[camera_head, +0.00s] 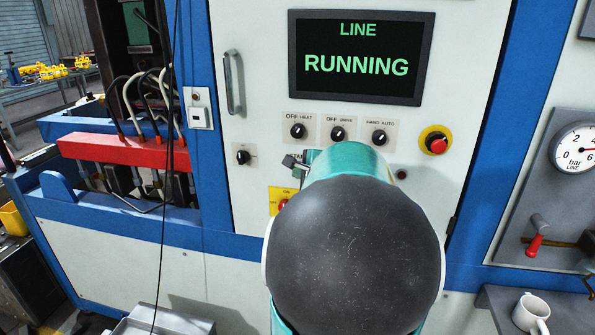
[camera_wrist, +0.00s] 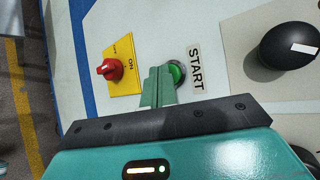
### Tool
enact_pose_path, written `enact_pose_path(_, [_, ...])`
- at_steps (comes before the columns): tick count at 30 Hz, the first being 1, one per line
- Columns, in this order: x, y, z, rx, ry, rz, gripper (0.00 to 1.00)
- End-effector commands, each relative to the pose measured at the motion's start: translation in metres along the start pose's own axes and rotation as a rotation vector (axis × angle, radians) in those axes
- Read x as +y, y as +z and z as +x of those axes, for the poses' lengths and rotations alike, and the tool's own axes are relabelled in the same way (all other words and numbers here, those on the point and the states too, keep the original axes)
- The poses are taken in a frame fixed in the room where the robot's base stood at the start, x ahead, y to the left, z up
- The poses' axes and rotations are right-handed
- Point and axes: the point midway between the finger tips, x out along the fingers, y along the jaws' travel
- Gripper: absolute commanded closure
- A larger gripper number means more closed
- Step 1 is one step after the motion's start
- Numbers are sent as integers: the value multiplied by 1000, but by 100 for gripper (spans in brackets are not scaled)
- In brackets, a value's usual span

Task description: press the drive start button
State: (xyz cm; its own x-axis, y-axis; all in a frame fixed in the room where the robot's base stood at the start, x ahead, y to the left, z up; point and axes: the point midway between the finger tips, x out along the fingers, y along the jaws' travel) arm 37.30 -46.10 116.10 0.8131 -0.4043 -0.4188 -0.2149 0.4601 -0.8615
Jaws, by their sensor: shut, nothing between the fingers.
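The green start button (camera_wrist: 177,73) sits on the white panel next to a START label (camera_wrist: 195,68) in the wrist view. My gripper (camera_wrist: 158,75) is shut and empty, its fingertips at the left edge of the button and covering part of it. I cannot tell whether they touch it. In the head view my arm hides the button, and my gripper (camera_head: 292,162) shows only in part beside the partly covered label. The screen (camera_head: 357,60) above reads LINE RUNNING.
A red rotary switch on a yellow plate (camera_wrist: 125,80) is left of my fingers. Black knobs (camera_head: 337,133) sit in a row above my arm. A red emergency button (camera_head: 438,145) is to the right. A white mug (camera_head: 531,315) stands at lower right.

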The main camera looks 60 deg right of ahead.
Motion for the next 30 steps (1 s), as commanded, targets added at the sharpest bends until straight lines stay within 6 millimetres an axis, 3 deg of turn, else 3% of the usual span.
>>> enact_pose_path(22, [10,10,-14,0,-1,0,100])
enact_pose_path(30, [21,22,-30,0,-2,-1,100])
